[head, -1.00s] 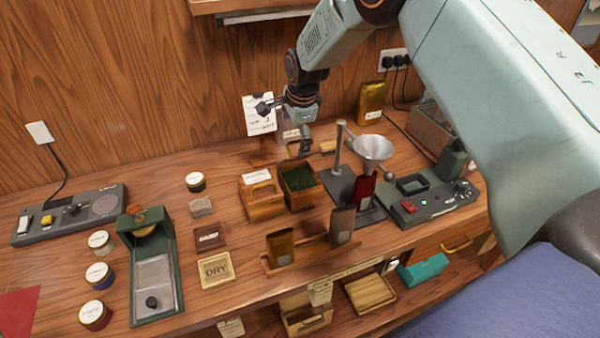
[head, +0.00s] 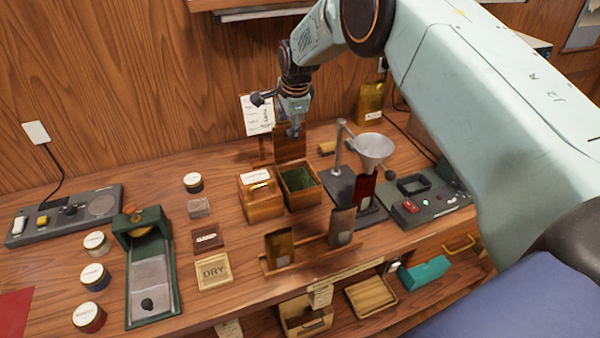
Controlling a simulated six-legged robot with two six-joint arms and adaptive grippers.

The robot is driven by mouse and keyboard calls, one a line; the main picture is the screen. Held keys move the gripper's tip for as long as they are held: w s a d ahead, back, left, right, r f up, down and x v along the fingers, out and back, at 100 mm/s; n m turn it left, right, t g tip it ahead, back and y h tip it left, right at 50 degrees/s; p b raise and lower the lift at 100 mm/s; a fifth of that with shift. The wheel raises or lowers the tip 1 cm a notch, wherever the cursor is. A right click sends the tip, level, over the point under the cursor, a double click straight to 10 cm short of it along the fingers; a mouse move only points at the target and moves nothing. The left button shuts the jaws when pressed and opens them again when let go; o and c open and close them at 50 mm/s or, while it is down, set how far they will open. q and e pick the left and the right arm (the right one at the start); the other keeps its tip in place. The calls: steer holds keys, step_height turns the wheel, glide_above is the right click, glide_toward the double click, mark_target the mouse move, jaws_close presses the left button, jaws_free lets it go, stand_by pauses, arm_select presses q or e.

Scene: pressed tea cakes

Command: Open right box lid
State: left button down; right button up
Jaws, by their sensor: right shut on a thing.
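The right wooden box (head: 303,200) stands open on the counter, with dark green material inside. Its lid (head: 290,150) stands about upright at the box's back edge. My right gripper (head: 295,131) reaches down from above and is shut on the lid's upper part; the fingertips are small and partly hard to make out. The left wooden box (head: 262,207) stands beside it with its lid on and a pale label on top. My left gripper is out of view.
A metal funnel on a stand (head: 373,150) stands close to the right of the open box. A wooden rack with pouches (head: 300,262) lies in front. Small tins and a green press (head: 150,265) stand to the left. A gold pouch (head: 370,103) stands behind, near the wall.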

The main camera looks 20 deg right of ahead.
mark_target(283, 122)
steer(key=w+f, duration=0.1)
steer(key=w, duration=0.1)
steer(key=shift+w+f, duration=0.35)
steer(key=shift+w, duration=0.05)
steer(key=shift+s+r, duration=0.75)
steer(key=shift+s, duration=0.05)
steer(key=shift+c, duration=0.4)
steer(key=shift+w+f+b, duration=0.65)
steer(key=shift+w+b, duration=0.25)
steer(key=shift+w, duration=0.05)
steer(key=shift+o, duration=1)
steer(key=shift+w+f, duration=0.1)
steer(key=shift+w, duration=0.2)
steer(key=shift+o, duration=0.7)
steer(key=shift+w+b, duration=0.1)
steer(key=shift+b, duration=0.35)
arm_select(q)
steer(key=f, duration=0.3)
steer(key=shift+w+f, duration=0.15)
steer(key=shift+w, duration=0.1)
arm_select(e)
steer(key=shift+o, duration=0.3)
steer(key=shift+r, duration=0.2)
steer(key=shift+o, duration=0.2)
steer(key=shift+o, duration=0.4)
steer(key=shift+w+f, duration=0.1)
steer(key=shift+w, duration=0.05)
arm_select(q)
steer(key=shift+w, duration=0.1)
